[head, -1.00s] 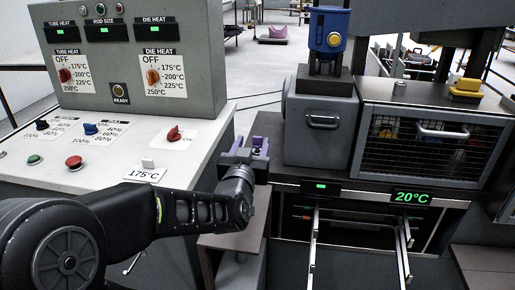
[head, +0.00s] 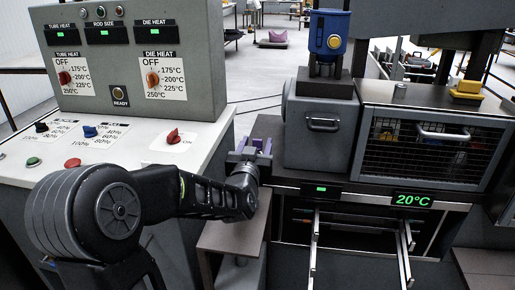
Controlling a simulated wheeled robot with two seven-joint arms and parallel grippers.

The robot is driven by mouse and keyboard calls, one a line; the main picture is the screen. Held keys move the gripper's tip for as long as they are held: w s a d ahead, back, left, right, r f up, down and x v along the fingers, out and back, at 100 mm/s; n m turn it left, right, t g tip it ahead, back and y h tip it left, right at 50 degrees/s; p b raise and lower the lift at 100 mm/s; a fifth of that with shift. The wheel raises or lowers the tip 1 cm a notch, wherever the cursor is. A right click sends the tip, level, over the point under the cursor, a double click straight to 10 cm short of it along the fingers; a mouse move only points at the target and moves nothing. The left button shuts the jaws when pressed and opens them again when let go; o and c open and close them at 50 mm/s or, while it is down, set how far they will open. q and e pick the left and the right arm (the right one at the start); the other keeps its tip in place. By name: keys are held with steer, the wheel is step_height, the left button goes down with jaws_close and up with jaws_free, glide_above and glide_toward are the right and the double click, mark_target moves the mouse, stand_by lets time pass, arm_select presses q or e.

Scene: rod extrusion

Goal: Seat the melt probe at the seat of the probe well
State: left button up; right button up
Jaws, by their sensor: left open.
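My left gripper (head: 256,148) is open, with purple finger parts, just in front of the left side of the grey machine block (head: 318,125). It is above the small brown shelf (head: 226,238) between the console and the machine. I cannot make out a melt probe between its fingers or elsewhere with certainty. My right gripper is not in view.
The control console (head: 140,65) with dials and buttons fills the left. A blue unit (head: 328,38) stands on the grey block, and a yellow part (head: 466,88) sits at the right. A 20°C display (head: 411,200) is above two metal rails (head: 314,250).

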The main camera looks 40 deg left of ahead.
arm_select(q)
steer(key=shift+w+a, duration=0.3)
steer(key=shift+w, duration=0.3)
steer(key=shift+c, duration=0.2)
jaws_close()
stand_by(0.4)
